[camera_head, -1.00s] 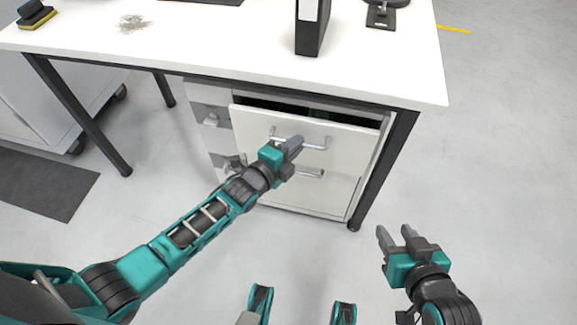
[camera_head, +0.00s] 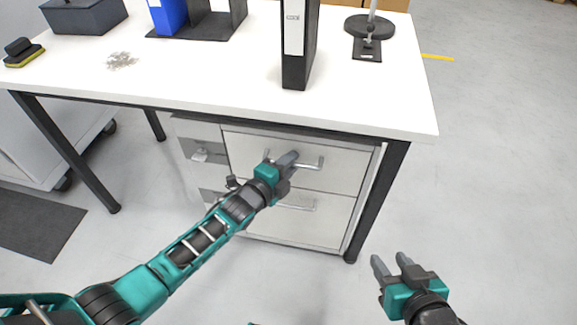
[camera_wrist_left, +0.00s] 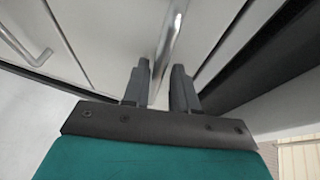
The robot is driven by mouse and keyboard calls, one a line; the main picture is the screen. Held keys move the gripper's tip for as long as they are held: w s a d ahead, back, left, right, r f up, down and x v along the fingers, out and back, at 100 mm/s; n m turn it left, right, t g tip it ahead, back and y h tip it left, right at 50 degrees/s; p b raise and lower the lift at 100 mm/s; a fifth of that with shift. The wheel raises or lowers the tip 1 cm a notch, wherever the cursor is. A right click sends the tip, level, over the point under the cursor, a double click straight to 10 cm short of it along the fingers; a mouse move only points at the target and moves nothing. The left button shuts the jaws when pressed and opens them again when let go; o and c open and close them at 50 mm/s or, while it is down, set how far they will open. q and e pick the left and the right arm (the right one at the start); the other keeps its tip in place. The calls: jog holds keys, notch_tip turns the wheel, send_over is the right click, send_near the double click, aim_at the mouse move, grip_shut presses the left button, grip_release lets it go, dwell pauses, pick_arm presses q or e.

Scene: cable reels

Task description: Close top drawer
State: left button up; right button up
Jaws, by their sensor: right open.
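The white top drawer (camera_head: 338,168) of the cabinet under the desk sits flush with the cabinet front, with no opening visible above it. Its metal bar handle (camera_head: 312,166) runs across the front. My left gripper (camera_head: 288,160) is at the left part of this handle. In the left wrist view, the handle (camera_wrist_left: 174,35) passes between the two fingers of my left gripper (camera_wrist_left: 160,75); whether both fingers press on it is unclear. My right gripper (camera_head: 390,265) is open and empty, over the floor at the lower right, away from the drawer.
The lower drawer (camera_head: 300,225) is shut. A desk leg (camera_head: 377,200) stands just right of the cabinet. On the desk (camera_head: 220,80) are a black binder (camera_head: 297,60), a blue binder (camera_head: 168,15) and a stand (camera_head: 368,30). Floor at right is clear.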

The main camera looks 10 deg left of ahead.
pick_arm(q)
jog(key=shift+o, duration=0.7)
jog(key=shift+s+f, duration=0.1)
jog(key=p+v, duration=0.4)
jog(key=v, duration=0.9)
